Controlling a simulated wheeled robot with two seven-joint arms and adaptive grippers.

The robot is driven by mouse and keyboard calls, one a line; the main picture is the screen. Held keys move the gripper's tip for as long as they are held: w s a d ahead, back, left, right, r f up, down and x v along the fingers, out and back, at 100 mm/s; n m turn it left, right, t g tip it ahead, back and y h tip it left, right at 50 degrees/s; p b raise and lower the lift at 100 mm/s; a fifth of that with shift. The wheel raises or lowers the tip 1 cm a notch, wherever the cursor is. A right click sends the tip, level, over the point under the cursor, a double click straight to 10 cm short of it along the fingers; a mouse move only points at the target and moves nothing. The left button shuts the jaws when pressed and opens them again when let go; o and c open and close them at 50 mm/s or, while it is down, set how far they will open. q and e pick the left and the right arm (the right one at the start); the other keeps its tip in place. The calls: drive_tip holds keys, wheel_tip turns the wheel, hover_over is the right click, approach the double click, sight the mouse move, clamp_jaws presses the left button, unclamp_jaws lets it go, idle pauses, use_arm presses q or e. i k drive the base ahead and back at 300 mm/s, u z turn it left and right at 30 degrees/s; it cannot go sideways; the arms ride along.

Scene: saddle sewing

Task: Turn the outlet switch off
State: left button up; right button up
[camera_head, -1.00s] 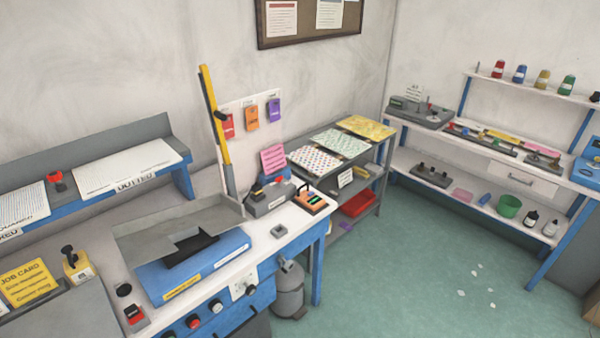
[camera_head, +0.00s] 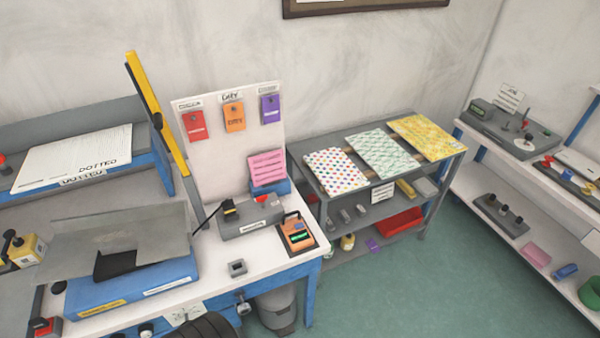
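A white plate (camera_head: 186,314) that looks like the outlet is on the blue front of the workbench, at the bottom of the view. Its lower part is hidden behind a dark ribbed rounded shape at the bottom edge, which may be part of my arm. I cannot make out the switch or its position. A small knob or plug (camera_head: 243,305) is on the bench front to the right of the plate. A red switch (camera_head: 44,327) on a grey box sits on the bench at lower left. Neither gripper's fingers are in view.
A blue press-like machine (camera_head: 140,290) with a grey sheet and yellow lever (camera_head: 155,110) takes up the bench's left part. A grey canister (camera_head: 276,311) is under the bench. Green floor (camera_head: 450,285) is clear at right.

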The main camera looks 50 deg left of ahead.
sight(261, 199)
drive_tip(key=i, duration=0.9)
drive_tip(key=u, duration=2.25)
